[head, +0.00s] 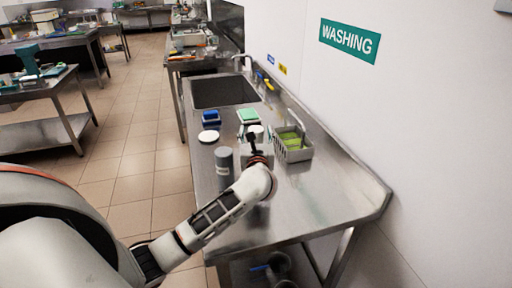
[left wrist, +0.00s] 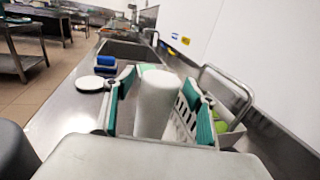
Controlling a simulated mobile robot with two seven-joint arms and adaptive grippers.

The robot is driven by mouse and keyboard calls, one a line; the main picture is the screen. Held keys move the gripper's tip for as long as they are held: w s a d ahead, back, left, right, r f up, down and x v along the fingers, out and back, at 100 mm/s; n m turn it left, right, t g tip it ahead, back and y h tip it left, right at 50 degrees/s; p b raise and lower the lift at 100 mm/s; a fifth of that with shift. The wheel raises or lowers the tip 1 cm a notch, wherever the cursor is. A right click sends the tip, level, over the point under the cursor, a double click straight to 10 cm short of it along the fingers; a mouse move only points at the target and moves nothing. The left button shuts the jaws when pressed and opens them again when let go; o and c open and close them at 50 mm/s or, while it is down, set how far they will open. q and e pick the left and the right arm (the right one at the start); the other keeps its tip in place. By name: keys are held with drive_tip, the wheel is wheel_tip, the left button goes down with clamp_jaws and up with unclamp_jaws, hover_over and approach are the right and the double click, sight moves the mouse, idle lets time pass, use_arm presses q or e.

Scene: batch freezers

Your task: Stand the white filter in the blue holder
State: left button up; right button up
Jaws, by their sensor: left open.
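The white filter, seen as an upright white cylinder (left wrist: 156,104), stands between the two fingers of my left gripper (left wrist: 158,108) in the left wrist view. The fingers, with green pads, are open on either side of it, and its lower part is hidden. In the head view the white top of the filter (head: 257,129) shows just beyond my left gripper (head: 251,142). The blue holder (head: 211,118) sits on the steel counter, farther back and to the left; it also shows in the left wrist view (left wrist: 106,65). My right gripper is not in view.
A dark grey cylinder (head: 224,165) stands left of my left gripper. A flat white disc (head: 208,136) lies before the blue holder. A green block (head: 248,116) is behind the filter, and a wire rack (head: 294,153) is to the right. The sink (head: 224,92) lies beyond.

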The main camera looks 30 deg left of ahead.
use_arm(q)
drive_tip(key=c, duration=1.5)
clamp_jaws()
drive_tip(key=shift+r, duration=0.1)
